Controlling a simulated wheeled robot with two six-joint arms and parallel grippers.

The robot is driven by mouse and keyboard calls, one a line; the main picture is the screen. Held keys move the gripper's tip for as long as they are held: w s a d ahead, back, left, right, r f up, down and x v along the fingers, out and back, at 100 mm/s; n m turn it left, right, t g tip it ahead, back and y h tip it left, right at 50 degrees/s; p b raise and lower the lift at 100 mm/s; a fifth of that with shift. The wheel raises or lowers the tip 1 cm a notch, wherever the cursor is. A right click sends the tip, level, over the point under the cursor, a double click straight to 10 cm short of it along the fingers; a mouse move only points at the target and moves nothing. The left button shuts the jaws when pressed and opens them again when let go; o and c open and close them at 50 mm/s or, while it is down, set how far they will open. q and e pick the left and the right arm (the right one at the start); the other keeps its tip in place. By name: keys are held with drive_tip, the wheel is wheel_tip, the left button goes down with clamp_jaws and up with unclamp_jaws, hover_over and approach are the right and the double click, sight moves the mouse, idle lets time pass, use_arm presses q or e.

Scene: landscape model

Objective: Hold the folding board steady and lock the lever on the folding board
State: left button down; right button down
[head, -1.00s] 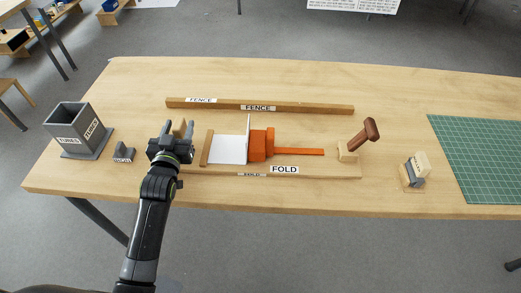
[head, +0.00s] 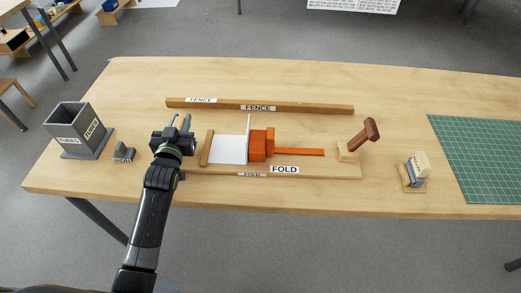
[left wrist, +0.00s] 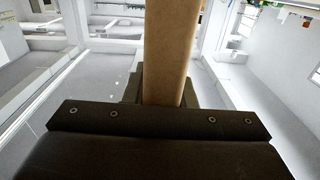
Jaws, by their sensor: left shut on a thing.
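The folding board is a long wooden base labelled FOLD (head: 325,171), lying on the table. A white sheet (head: 228,149) with an upright white flap lies on it, against an orange block with a long orange bar (head: 265,146). The brown-handled lever (head: 364,133) stands tilted on a small wooden block at the board's right end. My left gripper (head: 180,123) is at the board's left end, left of an upright wooden strip (head: 207,147). It is shut on a wooden piece (left wrist: 172,45), which fills the middle of the left wrist view. My right gripper is not in view.
A wooden fence bar (head: 310,107) lies behind the board. A grey TUBES box (head: 70,142) and a small grey block (head: 123,152) stand left of my gripper. A small wood-and-grey holder (head: 414,172) and a green mat (head: 480,150) are at right.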

use_arm(q)
drive_tip(key=shift+r, duration=0.1)
drive_tip(key=shift+f, duration=0.35)
idle(0.5)
drive_tip(key=shift+s+f, duration=0.1)
drive_tip(key=shift+f, duration=0.15)
idle(0.9)
idle(1.6)
drive_tip(key=c, duration=1.1)
unclamp_jaws()
drive_tip(key=shift+d+r, duration=0.1)
drive_tip(key=shift+r, duration=0.1)
